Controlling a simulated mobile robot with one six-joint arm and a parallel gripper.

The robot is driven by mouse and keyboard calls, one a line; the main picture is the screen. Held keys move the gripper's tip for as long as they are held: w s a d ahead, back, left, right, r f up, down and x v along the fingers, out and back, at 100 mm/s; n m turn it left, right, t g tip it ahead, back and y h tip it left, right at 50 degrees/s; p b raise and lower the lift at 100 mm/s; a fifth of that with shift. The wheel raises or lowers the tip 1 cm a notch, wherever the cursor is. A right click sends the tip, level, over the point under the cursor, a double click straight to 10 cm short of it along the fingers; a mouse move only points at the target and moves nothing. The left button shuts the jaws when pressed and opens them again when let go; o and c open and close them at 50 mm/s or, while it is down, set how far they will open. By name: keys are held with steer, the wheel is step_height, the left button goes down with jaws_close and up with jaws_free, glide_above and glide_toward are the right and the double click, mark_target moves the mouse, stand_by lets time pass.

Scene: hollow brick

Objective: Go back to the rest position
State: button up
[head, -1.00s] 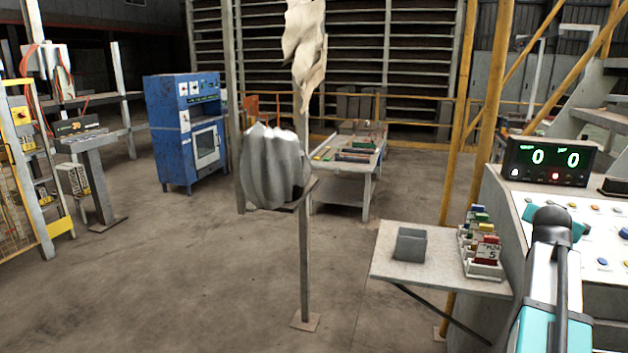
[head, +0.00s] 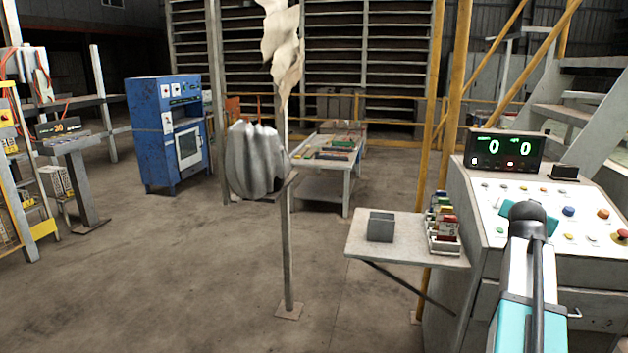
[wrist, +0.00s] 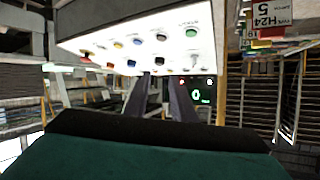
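My arm (head: 520,290), white and teal, reaches forward at the lower right of the head view. Its dark end is in front of the sloped control panel (head: 487,212), and the head view hides the finger detail. In the wrist view, my gripper (wrist: 160,80) shows two dark fingers with a gap between them and nothing held. The panel (wrist: 120,30) with its coloured buttons appears upside down beyond the fingertips. I cannot tell how far the fingers are from it.
A small shelf (head: 362,250) with a grey box (head: 381,227) and a card rack (head: 443,235) adjoins the console. A thin post (head: 288,250) stands ahead. A blue cabinet (head: 160,150) and a table (head: 345,175) stand farther back. The floor at centre left is clear.

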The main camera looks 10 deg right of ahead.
steer(key=w+a+f+n+g+y, duration=0.15)
steer(key=a+f, duration=0.45)
steer(key=f, duration=0.6)
steer(key=w+a+f+n+g+y, duration=0.1)
steer(key=w+a+f+y, duration=0.15)
steer(key=a+f, duration=0.7)
steer(key=s+a+f+n+g+y, duration=0.25)
steer(key=a+f, duration=0.45)
steer(key=f, duration=0.5)
steer(key=s+a+f+n+g+y, duration=0.1)
steer(key=s+a+f, duration=0.45)
steer(key=f, duration=0.75)
steer(key=s+a+f+n+g+y, duration=0.2)
steer(key=s+a+f+n+g, duration=0.15)
steer(key=s+a+f, duration=1.1)
steer(key=s+a+f+n+g, duration=0.1)
steer(key=s+a+f, duration=0.3)
steer(key=s, duration=0.6)
steer(key=s+a+f+n+g, duration=0.1)
steer(key=s+a+f+g, duration=0.3)
steer(key=s+a, duration=0.3)
steer(key=s+f, duration=0.1)
steer(key=s, duration=0.1)
steer(key=shift+s+a+y, duration=0.25)
steer(key=shift+s+y, duration=0.1)
steer(key=shift+s, duration=0.05)
steer(key=shift+f+g, duration=0.1)
steer(key=shift+g, duration=0.15)
